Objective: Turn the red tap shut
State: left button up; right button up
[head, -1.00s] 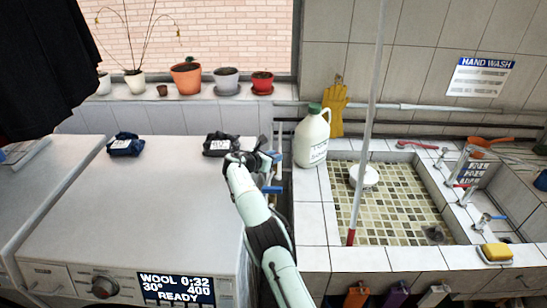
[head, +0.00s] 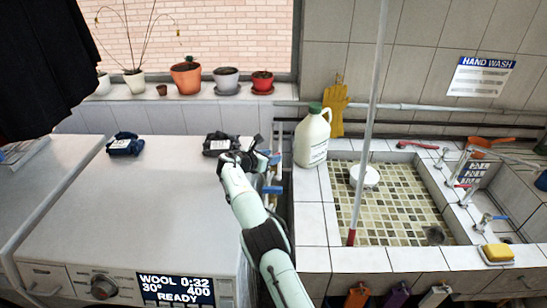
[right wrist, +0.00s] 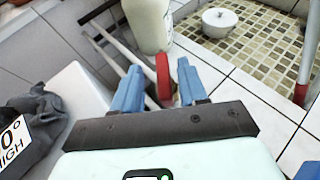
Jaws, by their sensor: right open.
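The red tap handle (right wrist: 163,75) shows in the right wrist view as an upright red bar between the two blue fingers of my right gripper (right wrist: 160,90). The fingers are apart, one on each side of it, with a visible gap on both sides. In the head view my right gripper (head: 275,175) is in the gap between the white washing machine and the tiled sink. I cannot make out this red handle in the head view, and its lower part is hidden in the wrist view. My left gripper is not in view.
A white jug (head: 312,138) stands on the sink's corner close beyond my gripper. A dark cloth bundle (head: 221,144) lies on the washing machine (head: 165,200). A pole (head: 367,120) leans in the sink. Other red-handled fittings (head: 418,145) sit at the sink's far side.

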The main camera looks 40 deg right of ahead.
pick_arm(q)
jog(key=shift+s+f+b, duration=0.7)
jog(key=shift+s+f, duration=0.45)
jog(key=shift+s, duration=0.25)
pick_arm(e)
jog(key=v, duration=1.1)
jog(key=shift+s, duration=0.2)
jog(key=shift+r, duration=0.15)
